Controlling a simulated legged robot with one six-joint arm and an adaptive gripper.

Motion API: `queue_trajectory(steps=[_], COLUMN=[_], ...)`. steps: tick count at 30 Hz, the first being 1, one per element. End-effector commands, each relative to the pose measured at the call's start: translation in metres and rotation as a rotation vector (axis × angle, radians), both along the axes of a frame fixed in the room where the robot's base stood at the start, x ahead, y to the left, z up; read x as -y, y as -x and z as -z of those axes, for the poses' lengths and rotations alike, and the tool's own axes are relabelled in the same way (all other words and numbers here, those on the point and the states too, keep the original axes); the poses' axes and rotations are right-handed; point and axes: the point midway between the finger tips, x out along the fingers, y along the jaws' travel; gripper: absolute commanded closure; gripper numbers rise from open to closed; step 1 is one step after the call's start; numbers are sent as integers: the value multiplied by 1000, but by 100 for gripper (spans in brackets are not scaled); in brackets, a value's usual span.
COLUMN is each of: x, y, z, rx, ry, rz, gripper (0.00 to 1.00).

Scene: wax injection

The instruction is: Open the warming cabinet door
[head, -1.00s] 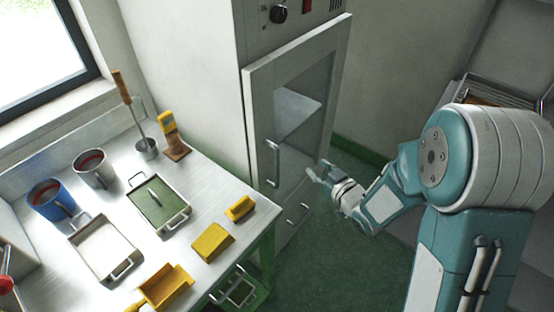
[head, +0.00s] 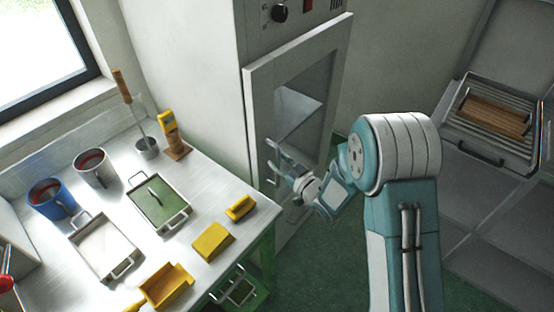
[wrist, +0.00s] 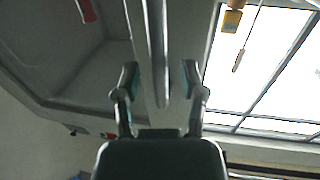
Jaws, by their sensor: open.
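The warming cabinet is a tall grey unit whose door (head: 257,115) has a glass pane and appears shut. Its vertical bar handle (head: 272,182) is on the door's left side; its upper part is largely hidden by my gripper. My gripper (head: 274,158) is open at the handle in the head view. In the wrist view, my two fingers (wrist: 160,82) are spread apart, with a pale bar that looks like the handle (wrist: 156,45) between them in the picture. A gap shows on both sides of the bar, and I cannot tell how deep it sits between the fingers.
A metal worktable (head: 120,180) at left carries blue (head: 50,200) and grey (head: 95,168) pots, trays and yellow blocks. A dark knob (head: 279,13) sits above the door. A rack with a wooden piece (head: 495,115) is at right. Green floor (head: 315,265) is clear before the cabinet.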

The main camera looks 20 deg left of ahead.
Motion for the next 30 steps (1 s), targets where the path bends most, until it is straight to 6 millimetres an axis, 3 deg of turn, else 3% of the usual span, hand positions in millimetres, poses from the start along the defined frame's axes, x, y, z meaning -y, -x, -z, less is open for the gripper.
queue_trajectory(steps=[11, 12, 15, 16, 25, 30], x=[-9, -9, -9, -9, -8, 2], y=[-6, -6, -6, -6, -6, -4], z=[0, 0, 0, 0, 0, 0], rx=[-1, -1, -1, -1, -1, -1], ry=[0, 0, 0, 0, 1, -1], rz=[1, 1, 1, 1, -1, -20], gripper=[46, 51, 95, 100, 100, 100])
